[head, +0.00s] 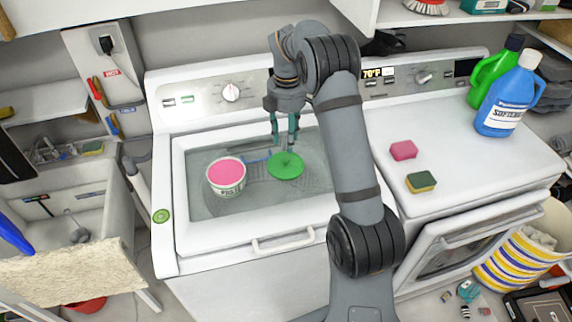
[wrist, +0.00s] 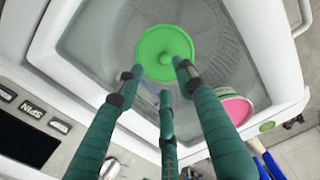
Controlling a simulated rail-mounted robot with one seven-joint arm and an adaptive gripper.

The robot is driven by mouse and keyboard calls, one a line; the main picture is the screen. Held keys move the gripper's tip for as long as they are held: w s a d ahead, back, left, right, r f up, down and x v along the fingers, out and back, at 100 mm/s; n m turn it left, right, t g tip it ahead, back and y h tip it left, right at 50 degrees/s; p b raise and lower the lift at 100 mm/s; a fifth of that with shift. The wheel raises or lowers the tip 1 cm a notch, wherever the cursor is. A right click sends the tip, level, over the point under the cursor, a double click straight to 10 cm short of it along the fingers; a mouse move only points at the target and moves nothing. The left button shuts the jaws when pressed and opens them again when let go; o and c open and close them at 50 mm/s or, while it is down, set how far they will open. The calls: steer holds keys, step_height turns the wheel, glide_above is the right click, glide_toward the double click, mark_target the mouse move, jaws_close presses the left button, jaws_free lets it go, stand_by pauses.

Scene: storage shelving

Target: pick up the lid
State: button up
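The lid (head: 286,166) is a flat green disc with a small raised middle, lying over the sunken glassy top of the washer. In the wrist view the lid (wrist: 165,48) shows ahead of the fingers. My gripper (head: 286,143) points down just above the lid in the head view. In the wrist view my gripper (wrist: 160,80) has its three green fingers spread apart, with nothing between them. I cannot tell for certain whether a fingertip touches the lid.
A white tub with a pink top (head: 227,176) stands left of the lid. The raised washer rim (head: 178,215) surrounds both. A pink sponge (head: 403,150), a green-yellow sponge (head: 421,182) and a blue bottle (head: 507,100) stand on the right-hand machine. The control panel (head: 205,97) rises behind.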

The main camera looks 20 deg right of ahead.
mark_target(286, 159)
steer(key=shift+f, duration=0.85)
steer(key=f, duration=0.1)
steer(key=f+p, duration=0.1)
steer(key=s+f, duration=0.1)
steer(key=f, duration=0.1)
steer(key=shift+a+p, duration=0.3)
steer(key=shift+w+f, duration=0.15)
steer(key=shift+f, duration=0.55)
steer(key=shift+c, duration=0.3)
steer(key=c, duration=0.8)
jaws_close()
